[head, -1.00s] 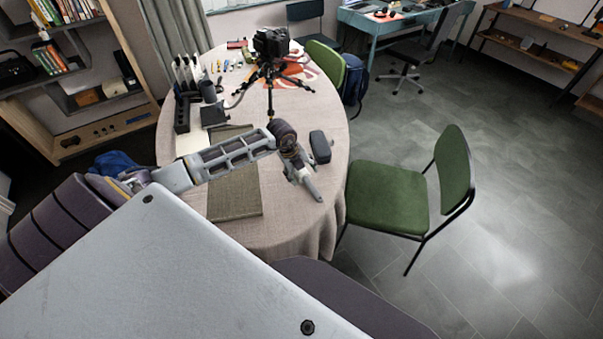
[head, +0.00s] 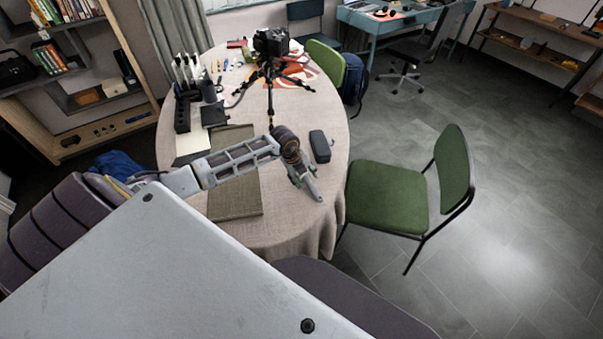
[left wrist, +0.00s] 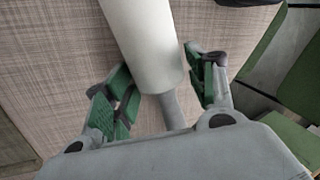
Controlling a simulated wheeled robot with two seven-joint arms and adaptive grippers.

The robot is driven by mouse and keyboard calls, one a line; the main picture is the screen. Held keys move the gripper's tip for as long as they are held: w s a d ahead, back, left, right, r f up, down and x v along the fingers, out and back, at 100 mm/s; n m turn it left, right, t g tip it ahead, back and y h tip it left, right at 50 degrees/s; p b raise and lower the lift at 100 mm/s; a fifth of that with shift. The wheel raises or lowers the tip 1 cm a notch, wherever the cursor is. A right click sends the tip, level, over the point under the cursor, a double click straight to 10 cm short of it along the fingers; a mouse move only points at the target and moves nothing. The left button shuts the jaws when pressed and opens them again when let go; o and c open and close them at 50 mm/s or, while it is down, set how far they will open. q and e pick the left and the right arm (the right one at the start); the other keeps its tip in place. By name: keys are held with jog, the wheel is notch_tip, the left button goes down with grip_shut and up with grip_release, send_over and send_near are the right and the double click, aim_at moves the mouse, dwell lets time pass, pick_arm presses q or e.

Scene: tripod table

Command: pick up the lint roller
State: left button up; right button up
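The lint roller shows in the left wrist view as a white cylinder (left wrist: 145,45) with a grey handle (left wrist: 173,110) pointing back toward my palm. It lies on the cloth-covered table (head: 235,235). My left gripper (left wrist: 160,80) is open, with its green-padded fingers on either side of the roller where the cylinder meets the handle. Gaps show beside the handle; I cannot tell whether either fingertip touches the cylinder. In the head view my left gripper (head: 303,180) is low over the table's right side and largely hides the roller. My right gripper is not in view.
A dark case (head: 320,146) lies just beyond my left gripper. A grey-brown book or folder (head: 236,193) lies under my forearm. A camera on a small tripod (head: 270,75) stands farther back. A green chair (head: 390,195) stands close to the table's right edge.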

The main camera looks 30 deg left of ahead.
pick_arm(q)
jog(key=c, duration=0.7)
jog(key=shift+r, duration=0.15)
jog(key=shift+r+b, duration=0.3)
jog(key=shift+r, duration=4.55)
jog(key=o, duration=0.5)
jog(key=shift+c, duration=1.6)
